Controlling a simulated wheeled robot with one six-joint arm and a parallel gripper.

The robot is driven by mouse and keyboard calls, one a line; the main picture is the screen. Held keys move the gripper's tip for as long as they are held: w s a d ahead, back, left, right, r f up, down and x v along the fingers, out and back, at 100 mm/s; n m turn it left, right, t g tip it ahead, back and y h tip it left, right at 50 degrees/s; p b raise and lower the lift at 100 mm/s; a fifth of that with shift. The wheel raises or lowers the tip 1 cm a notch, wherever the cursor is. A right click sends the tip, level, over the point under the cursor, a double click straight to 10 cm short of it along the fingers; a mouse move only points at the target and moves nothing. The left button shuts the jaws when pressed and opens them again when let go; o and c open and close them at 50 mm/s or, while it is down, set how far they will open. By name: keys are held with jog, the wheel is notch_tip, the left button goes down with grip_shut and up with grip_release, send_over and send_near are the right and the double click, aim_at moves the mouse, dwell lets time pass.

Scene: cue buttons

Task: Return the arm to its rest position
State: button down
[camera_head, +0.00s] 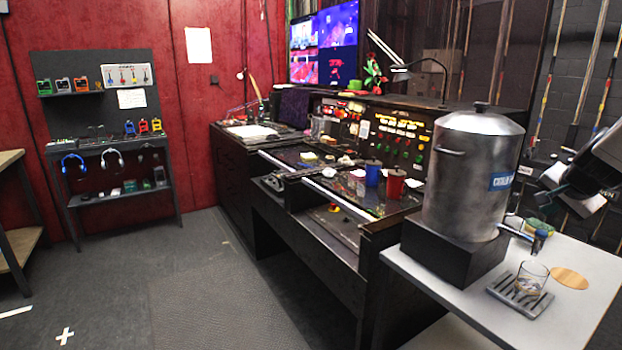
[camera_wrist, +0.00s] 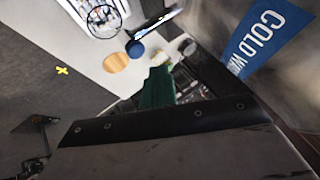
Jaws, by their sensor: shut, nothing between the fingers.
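My gripper (camera_head: 547,186) shows at the right edge of the head view, in the air above the white side table (camera_head: 452,306). It is right of the large metal urn (camera_head: 468,170) and apart from it. Its fingers are shut and hold nothing. Part of my arm shows beside it and runs out of the frame. The wrist view looks down at the table, with the urn's blue label (camera_wrist: 265,38) at upper right. A dark bar crosses the bottom of that view; I cannot tell what it is.
On the side table are a drinking glass (camera_head: 531,277) on a drip tray (camera_head: 505,293), a round wooden coaster (camera_head: 570,279) and the urn's tap (camera_head: 538,240). The button console (camera_head: 395,128) with red (camera_head: 395,184) and blue (camera_head: 372,174) cups stands left. Open floor lies further left.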

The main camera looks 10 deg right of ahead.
jog(key=s+a+n+g+y, duration=0.1)
jog(key=s+a+n+g, duration=0.1)
jog(key=s+a+n, duration=0.3)
jog(key=s+a+f+n+g+y, duration=0.1)
jog(key=s+a+n, duration=0.3)
jog(key=s+a, duration=0.7)
jog(key=s+a+n+g+y, duration=0.1)
jog(key=s+a+n+g, duration=0.2)
jog(key=a, duration=1.7)
jog(key=s+n, duration=0.2)
jog(key=s, duration=0.3)
jog(key=shift+s+a+f+n+y, duration=0.25)
jog(key=shift+s+f+n+y, duration=0.05)
jog(key=shift+s+f+y, duration=0.1)
